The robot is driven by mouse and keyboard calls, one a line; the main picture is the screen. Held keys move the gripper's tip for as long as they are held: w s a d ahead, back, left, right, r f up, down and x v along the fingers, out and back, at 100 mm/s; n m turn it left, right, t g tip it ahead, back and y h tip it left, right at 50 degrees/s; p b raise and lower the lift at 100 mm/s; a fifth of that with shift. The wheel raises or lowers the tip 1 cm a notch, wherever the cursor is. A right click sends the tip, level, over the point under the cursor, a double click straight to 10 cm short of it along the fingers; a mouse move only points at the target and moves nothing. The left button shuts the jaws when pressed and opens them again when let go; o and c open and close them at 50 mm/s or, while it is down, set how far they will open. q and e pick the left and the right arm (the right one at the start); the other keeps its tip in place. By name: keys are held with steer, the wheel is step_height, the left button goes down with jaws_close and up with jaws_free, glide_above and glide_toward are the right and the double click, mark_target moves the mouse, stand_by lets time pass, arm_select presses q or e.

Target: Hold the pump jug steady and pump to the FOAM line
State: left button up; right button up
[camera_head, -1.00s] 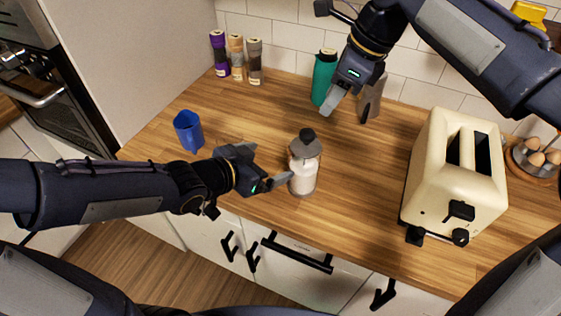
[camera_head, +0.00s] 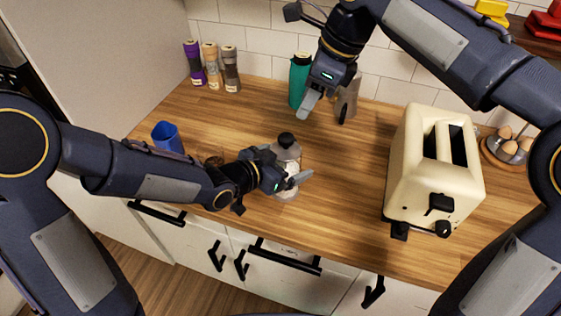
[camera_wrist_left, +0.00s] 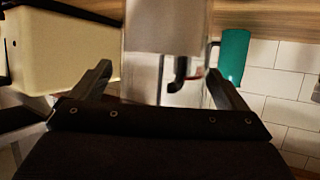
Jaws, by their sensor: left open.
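The pump jug (camera_head: 289,153) stands upright near the counter's front edge, with a black knob, a grey lid and a pale body. My left gripper (camera_head: 296,177) is open at its lower body, one finger crossing in front. In the left wrist view, the jug's pale body (camera_wrist_left: 165,25) appears between the two spread fingers (camera_wrist_left: 160,85); contact cannot be made out. My right gripper (camera_head: 311,103) hangs above the counter behind the jug, apart from it; its finger opening is unclear. No FOAM line is readable.
A cream toaster (camera_head: 412,170) stands at right. A teal bottle (camera_head: 299,80) and a steel pitcher (camera_head: 348,98) stand at the back behind my right gripper. A blue cup (camera_head: 167,137) is at left, beyond my left arm. Bare counter lies between jug and toaster (camera_head: 345,180).

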mark_target(286, 136)
arm_select(q)
steer(key=shift+c, duration=0.3)
steer(key=c, duration=1.2)
steer(key=shift+c, duration=0.6)
arm_select(e)
steer(key=o, duration=0.4)
steer(key=shift+c, duration=0.2)
steer(key=n, duration=0.2)
steer(key=a+n, duration=0.1)
steer(key=shift+w+r+h, duration=0.2)
steer(key=shift+r+h, duration=0.1)
steer(key=shift+h, duration=0.1)
steer(key=a+f+n+h, duration=0.1)
steer(key=f+n, duration=0.2)
steer(key=n, duration=0.1)
steer(key=a+f+n+h, duration=0.1)
steer(key=f+n, duration=0.2)
steer(key=n, duration=0.1)
steer(key=a+f+n+h, duration=0.1)
steer(key=f+n, duration=0.2)
steer(key=shift+f+n+g, duration=0.3)
steer(key=shift+n, duration=0.1)
